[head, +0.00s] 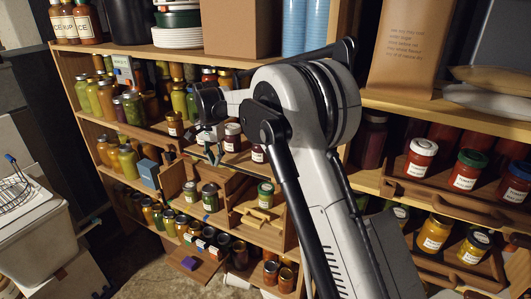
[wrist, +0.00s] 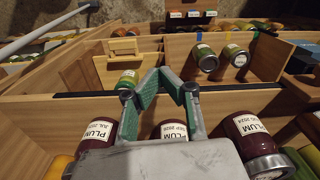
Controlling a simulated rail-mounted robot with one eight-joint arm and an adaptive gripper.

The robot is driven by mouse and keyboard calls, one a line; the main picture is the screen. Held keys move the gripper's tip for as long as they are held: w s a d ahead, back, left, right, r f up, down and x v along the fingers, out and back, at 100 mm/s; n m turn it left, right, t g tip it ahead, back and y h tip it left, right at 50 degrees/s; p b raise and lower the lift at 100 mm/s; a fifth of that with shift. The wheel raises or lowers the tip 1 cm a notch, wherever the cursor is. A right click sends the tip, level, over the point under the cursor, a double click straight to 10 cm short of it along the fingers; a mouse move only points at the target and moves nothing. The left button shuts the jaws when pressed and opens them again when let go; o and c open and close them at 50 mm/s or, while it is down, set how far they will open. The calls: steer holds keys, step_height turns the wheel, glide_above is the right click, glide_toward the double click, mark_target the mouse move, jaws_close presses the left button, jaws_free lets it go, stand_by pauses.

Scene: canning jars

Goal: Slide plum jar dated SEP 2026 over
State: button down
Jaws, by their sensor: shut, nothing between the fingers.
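Three dark plum jars stand in a row on a shelf in the wrist view. The middle jar (wrist: 174,131) has a label that seems to read SEP, its year hard to read; my gripper's body hides its lower part. The left jar (wrist: 97,133) reads PLUM JUL, and the right jar (wrist: 248,132) also reads PLUM. My gripper (wrist: 160,72) is shut and empty, its green-padded fingers reaching past the middle jar's side of the shelf edge. In the head view my gripper (head: 211,156) is at the middle shelf, close to dark white-labelled jars (head: 232,137).
Below the shelf edge, wooden compartments hold a green-lidded jar (wrist: 127,79) and two more jars (wrist: 205,58). A small wooden rack (wrist: 124,47) stands there. In the head view, many jars crowd the left shelves, and a blue box (head: 148,173) sits lower left.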

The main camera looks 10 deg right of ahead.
step_height(320, 180, up, 10)
steer(key=s+a+b, duration=0.2)
steer(key=s, duration=0.1)
steer(key=s+d+r+n+t+b, duration=0.1)
steer(key=s+d+r+t+b, duration=0.15)
steer(key=s+d, duration=0.6)
steer(key=s+d+f+n+t+b, duration=0.1)
steer(key=s+d+n+b, duration=0.1)
steer(key=s+d, duration=0.7)
steer(key=s+d+f+n+t+b, duration=0.15)
steer(key=s+d, duration=0.45)
steer(key=s, duration=0.6)
steer(key=s+d+f+n+t, duration=0.1)
steer(key=s+d+f, duration=0.3)
steer(key=s+f, duration=0.5)
steer(key=s+t, duration=0.1)
steer(key=s, duration=0.3)
steer(key=shift+w+r, duration=0.1)
steer(key=shift+w, duration=0.05)
